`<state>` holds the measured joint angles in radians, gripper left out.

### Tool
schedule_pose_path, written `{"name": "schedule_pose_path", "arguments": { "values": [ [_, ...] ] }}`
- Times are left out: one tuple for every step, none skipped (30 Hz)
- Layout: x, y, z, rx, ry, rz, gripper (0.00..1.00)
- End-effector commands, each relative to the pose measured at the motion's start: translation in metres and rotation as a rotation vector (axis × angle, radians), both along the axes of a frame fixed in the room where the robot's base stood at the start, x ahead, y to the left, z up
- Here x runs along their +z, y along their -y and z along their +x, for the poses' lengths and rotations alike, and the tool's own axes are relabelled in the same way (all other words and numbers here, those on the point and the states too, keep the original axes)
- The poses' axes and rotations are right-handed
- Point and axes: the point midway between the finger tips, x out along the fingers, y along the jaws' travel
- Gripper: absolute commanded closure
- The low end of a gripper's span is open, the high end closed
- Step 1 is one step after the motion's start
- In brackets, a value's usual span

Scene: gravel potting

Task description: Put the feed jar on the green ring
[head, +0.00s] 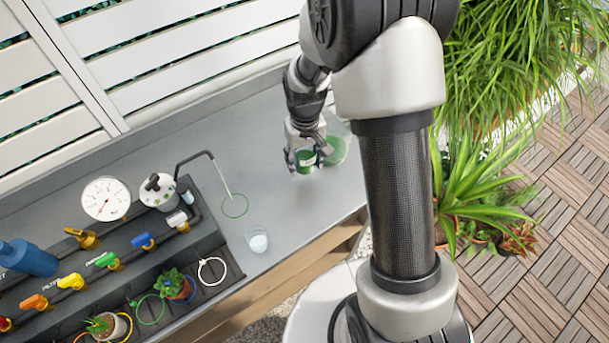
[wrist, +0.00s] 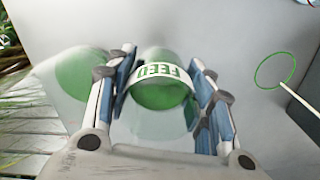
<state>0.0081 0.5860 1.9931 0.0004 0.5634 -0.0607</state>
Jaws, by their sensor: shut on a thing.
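The feed jar (wrist: 160,90) is clear with green contents and a white band reading FEED, upside down in the wrist view. My gripper (wrist: 165,100) is shut on it, one finger on each side. In the head view my gripper (head: 305,162) and the jar (head: 307,156) are at the right part of the grey bench; I cannot tell whether the jar touches the bench. A thin green ring (head: 235,206) lies flat and empty on the bench to the left, below a bent spout. It also shows at the right of the wrist view (wrist: 277,70).
A second clear vessel with green contents (head: 338,150) stands right beside my gripper. A small glass with white contents (head: 257,241) stands near the bench's front edge. The thin spout (head: 222,172) reaches over the ring. A valve panel, potted plants and another green ring (head: 149,309) are at left.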

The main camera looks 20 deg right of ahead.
Motion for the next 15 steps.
{"name": "schedule_pose_path", "arguments": {
  "values": [
    [-0.010,0.000,0.000,0.000,-0.001,0.000,0.83],
    [-0.014,0.000,0.000,0.000,-0.001,0.000,0.83],
    [-0.017,0.000,0.000,0.000,0.000,0.000,0.83],
    [-0.019,0.000,0.000,0.000,0.001,0.000,0.83],
    [-0.020,0.000,0.001,0.000,0.002,0.000,0.83],
    [-0.022,0.000,0.001,0.000,0.002,0.000,0.83],
    [-0.023,0.000,0.001,0.000,0.002,0.000,0.83],
    [-0.024,0.000,0.001,0.000,0.002,0.000,0.83],
    [-0.028,0.000,0.000,0.000,0.001,0.000,0.83],
    [-0.031,0.000,0.000,0.000,0.000,0.000,0.83],
    [-0.035,0.000,0.000,0.000,-0.001,0.000,0.83],
    [-0.041,0.000,0.000,0.000,0.000,0.000,0.83],
    [-0.046,0.000,0.000,0.000,0.000,0.000,0.83],
    [-0.051,0.000,0.000,0.000,-0.001,0.000,0.83],
    [-0.057,0.000,0.000,0.000,-0.001,0.000,0.83]
  ]
}}
